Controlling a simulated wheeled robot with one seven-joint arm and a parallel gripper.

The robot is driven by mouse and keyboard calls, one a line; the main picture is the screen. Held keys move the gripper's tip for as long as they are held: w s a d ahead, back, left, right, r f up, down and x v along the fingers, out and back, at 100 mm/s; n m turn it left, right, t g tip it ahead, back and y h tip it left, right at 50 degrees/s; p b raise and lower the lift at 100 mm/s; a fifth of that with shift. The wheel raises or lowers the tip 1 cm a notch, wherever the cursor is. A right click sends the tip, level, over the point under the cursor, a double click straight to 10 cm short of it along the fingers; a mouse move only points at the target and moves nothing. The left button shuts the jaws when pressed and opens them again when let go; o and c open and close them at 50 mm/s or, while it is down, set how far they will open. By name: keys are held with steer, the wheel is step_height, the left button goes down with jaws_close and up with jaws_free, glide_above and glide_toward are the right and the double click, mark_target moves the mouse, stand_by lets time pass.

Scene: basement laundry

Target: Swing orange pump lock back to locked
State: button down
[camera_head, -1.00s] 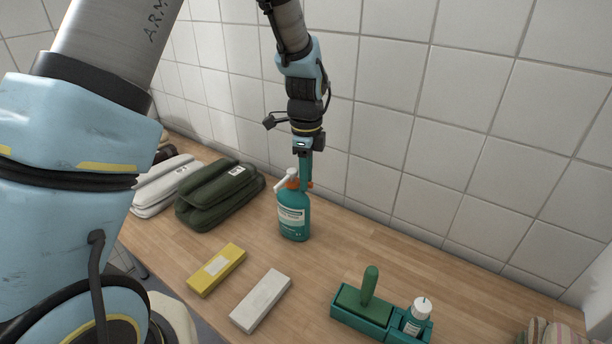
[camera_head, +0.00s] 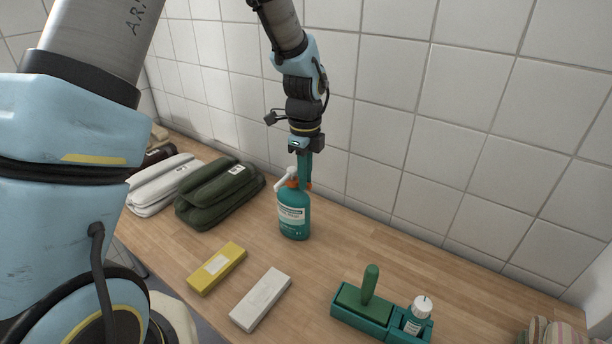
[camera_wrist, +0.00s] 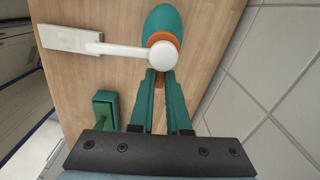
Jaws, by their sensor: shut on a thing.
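A teal pump bottle (camera_head: 293,218) with a white label stands upright on the wooden counter near the tiled wall. Its white pump head and spout (camera_head: 284,181) point left in the head view; the pump head also shows from above in the wrist view (camera_wrist: 162,56). The orange pump lock (camera_wrist: 159,38) forms a collar under the white head, with an orange part running between my fingers. My gripper (camera_head: 304,186) comes down from above, its teal fingers (camera_wrist: 161,76) shut on the orange lock beside the pump head. The fingers hide much of the lock.
A yellow block (camera_head: 217,268) and a white block (camera_head: 261,299) lie in front of the bottle. A green caddy (camera_head: 372,321) holding a small bottle (camera_head: 417,314) is at front right. Folded dark green cloth (camera_head: 218,193) lies left. The tiled wall is close behind.

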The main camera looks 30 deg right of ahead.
steer(key=shift+a+m, duration=0.1)
steer(key=shift+m, duration=0.3)
steer(key=c, duration=0.9)
jaws_free()
step_height(320, 180, up, 11)
steer(key=shift+f+b, duration=0.1)
steer(key=shift+b, duration=1)
